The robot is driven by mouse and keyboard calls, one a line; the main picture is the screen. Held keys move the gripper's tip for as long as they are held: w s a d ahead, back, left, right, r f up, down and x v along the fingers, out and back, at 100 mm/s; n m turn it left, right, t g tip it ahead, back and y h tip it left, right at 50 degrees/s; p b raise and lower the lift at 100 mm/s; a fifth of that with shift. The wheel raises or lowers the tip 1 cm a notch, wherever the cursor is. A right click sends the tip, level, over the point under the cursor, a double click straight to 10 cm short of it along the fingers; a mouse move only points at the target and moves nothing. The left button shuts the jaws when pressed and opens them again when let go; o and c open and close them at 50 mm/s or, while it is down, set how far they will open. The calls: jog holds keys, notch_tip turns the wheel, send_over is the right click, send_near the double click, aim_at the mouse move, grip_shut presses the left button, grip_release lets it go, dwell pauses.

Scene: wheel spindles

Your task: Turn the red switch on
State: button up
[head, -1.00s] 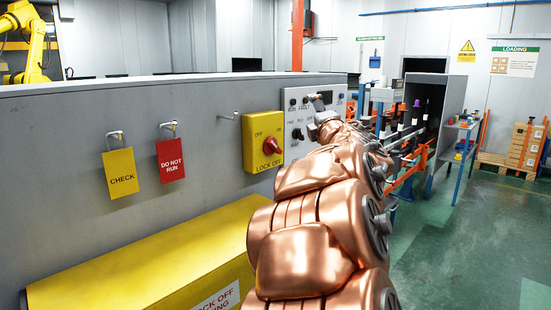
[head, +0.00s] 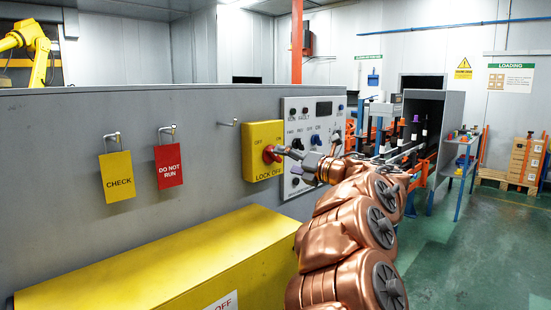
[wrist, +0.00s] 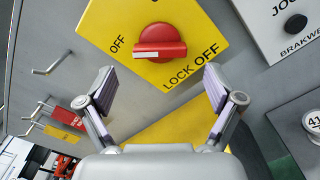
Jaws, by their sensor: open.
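The red switch (head: 269,154) is a round knob on a yellow lock-off box (head: 255,177) mounted on the grey panel. In the wrist view the red switch (wrist: 165,40) is ahead of my gripper, and its white mark points toward the word OFF. My gripper (wrist: 161,82) is open and empty, with one finger on each side below the knob in that view. In the head view my gripper (head: 283,150) is just right of the knob, close to it. I cannot tell whether it touches. The ON label is partly visible in the head view.
A control panel (head: 293,112) with knobs and a display is right of the box. Yellow CHECK (head: 118,177) and red DO NOT RUN (head: 169,165) tags hang on hooks to the left. A yellow cover (head: 150,262) juts out below. Green floor (head: 470,250) is open at right.

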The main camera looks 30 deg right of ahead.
aim_at(276, 157)
jog(key=x, duration=0.5)
jog(key=shift+c, duration=0.2)
jog(key=c, duration=1.1)
